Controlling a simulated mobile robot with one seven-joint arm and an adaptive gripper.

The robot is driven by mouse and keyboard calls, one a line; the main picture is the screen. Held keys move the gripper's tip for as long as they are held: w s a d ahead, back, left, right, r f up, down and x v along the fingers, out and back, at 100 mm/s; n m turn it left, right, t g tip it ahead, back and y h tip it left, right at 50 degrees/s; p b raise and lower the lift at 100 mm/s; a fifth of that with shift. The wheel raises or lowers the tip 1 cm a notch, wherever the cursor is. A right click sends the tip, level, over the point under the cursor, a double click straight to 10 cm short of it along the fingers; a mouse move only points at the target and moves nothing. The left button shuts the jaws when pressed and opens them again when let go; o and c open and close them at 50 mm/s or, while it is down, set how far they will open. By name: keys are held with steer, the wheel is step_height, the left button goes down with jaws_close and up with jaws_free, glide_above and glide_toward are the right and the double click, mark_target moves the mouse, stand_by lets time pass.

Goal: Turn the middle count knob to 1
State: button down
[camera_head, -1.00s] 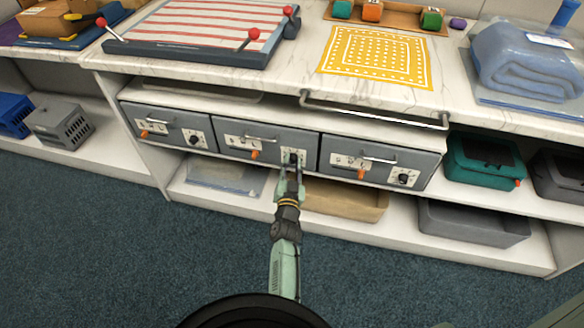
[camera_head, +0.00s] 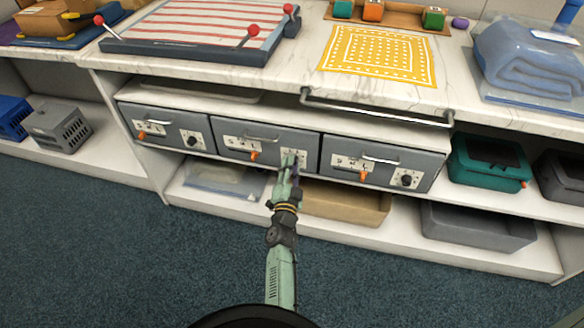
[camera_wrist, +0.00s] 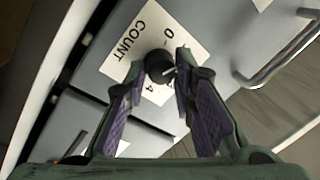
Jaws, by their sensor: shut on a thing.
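The middle grey drawer (camera_head: 240,145) has a white plate marked COUNT (camera_wrist: 140,38) with digits including 0 and 4; the digits between are partly hidden. The black middle count knob (camera_wrist: 160,66) sits on this plate. My gripper (camera_wrist: 164,66) has its two purple-padded fingers on either side of the knob, shut on it at the tips. A pale mark shows on the knob's right side, but I cannot tell which digit it points to. In the head view my gripper (camera_head: 291,162) covers the knob.
Similar drawers with black knobs stand at left (camera_head: 165,128) and right (camera_head: 382,165). A metal handle (camera_wrist: 280,55) lies right of my gripper in the wrist view. A rail (camera_head: 375,107) runs along the counter edge above. A tan bin (camera_head: 345,203) is below.

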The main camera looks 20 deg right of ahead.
stand_by(0.3)
steer(key=c, duration=1.3)
jaws_free()
steer(key=v, duration=0.7)
steer(key=shift+s+a, duration=0.1)
steer(key=shift+s, duration=0.1)
